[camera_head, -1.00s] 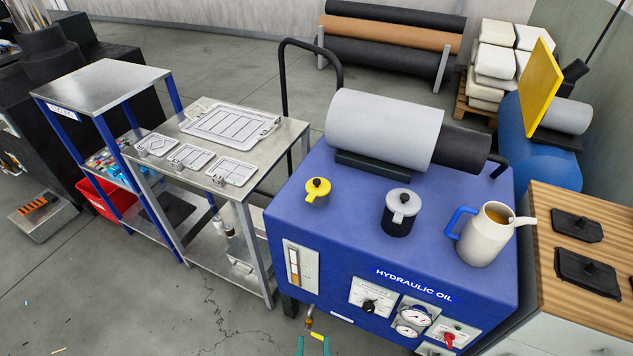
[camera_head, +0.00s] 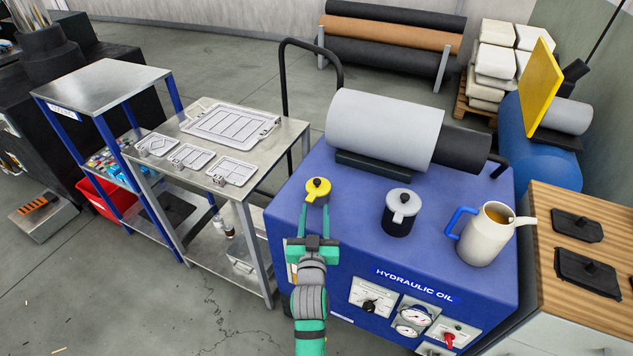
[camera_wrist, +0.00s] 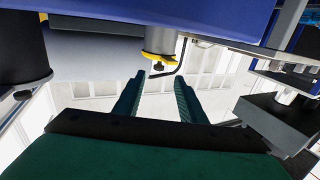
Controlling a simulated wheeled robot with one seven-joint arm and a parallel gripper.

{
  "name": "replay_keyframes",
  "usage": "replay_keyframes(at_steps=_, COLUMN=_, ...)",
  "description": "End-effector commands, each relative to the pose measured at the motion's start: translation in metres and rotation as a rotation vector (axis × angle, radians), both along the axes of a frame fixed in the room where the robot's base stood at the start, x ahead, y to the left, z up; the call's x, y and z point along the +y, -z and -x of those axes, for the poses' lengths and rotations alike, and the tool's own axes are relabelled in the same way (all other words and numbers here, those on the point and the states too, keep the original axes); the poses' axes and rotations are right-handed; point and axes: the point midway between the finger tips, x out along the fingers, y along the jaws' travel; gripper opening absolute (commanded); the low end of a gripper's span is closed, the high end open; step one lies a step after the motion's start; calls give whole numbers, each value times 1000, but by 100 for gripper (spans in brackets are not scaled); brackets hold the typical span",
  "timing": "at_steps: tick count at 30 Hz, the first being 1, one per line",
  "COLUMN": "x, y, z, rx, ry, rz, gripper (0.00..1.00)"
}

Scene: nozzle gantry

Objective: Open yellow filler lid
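The yellow filler lid (camera_head: 318,186) sits flat on its short neck near the front left of the blue hydraulic oil tank top (camera_head: 345,228). It looks shut. My gripper (camera_head: 315,208) is open, its two green fingers reaching toward the lid from the front. In the wrist view, which looks upside down, the yellow lid (camera_wrist: 160,57) and its small dark knob lie just beyond and between the fingertips (camera_wrist: 160,80). Nothing is between the fingers, and I cannot tell whether they touch the lid.
A grey-lidded black filler (camera_head: 400,212) stands right of the yellow one. A cream jug (camera_head: 485,236) with amber liquid stands at the tank's right edge. A grey motor (camera_head: 382,125) lies behind. A metal table (camera_head: 262,150) with trays is at left.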

Motion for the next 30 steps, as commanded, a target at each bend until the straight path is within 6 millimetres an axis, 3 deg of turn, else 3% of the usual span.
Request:
replay_keyframes(at_steps=8, x=-2, y=-11, z=-22, rx=-6, ry=5, rz=0, gripper=37)
replay_keyframes(at_steps=21, x=-4, y=-11, z=-92, rx=-6, ry=3, rz=1, gripper=37)
replay_keyframes(at_steps=30, x=-5, y=-10, z=-118, rx=-6, ry=3, rz=1, gripper=37)
